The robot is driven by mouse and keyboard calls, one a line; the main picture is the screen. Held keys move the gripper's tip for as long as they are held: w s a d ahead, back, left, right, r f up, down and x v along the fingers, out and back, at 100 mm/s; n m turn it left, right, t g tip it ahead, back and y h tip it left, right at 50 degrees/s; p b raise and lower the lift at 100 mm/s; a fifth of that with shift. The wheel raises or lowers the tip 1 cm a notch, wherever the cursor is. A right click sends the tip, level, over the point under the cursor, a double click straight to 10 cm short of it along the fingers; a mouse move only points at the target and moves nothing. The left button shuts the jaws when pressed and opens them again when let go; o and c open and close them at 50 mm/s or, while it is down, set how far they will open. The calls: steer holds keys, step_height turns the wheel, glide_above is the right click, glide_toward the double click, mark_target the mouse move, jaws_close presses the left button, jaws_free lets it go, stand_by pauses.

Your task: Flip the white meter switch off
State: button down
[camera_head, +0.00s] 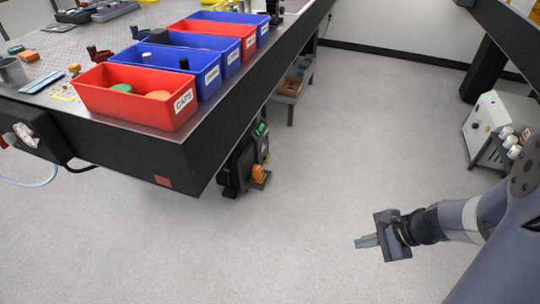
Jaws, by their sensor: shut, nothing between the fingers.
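I cannot make out a white meter switch in this view. My gripper (367,241) is at the lower right, over bare floor, pointing left. Its fingers are together and hold nothing. It is well apart from the table and from anything with a switch.
A dark-edged table (130,150) fills the upper left. A red bin (130,97) marked CAPS and several red and blue bins line its edge. A white box (485,122) stands at right. The middle floor is clear.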

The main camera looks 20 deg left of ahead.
steer(key=w+d+f+m+t+b, duration=0.1)
steer(key=w+f+m+b, duration=0.2)
steer(key=f, duration=0.7)
steer(key=w+f+m+t+y+b, duration=0.1)
steer(key=w+f+m+b, duration=0.2)
steer(key=f, duration=0.7)
steer(key=w+d+f+m+t+y+b, duration=0.1)
steer(key=w+f+m+b, duration=0.3)
steer(key=f, duration=0.6)
steer(key=shift+d+f+b, duration=0.3)
steer(key=shift+f+b, duration=0.1)
steer(key=shift+b, duration=0.7)
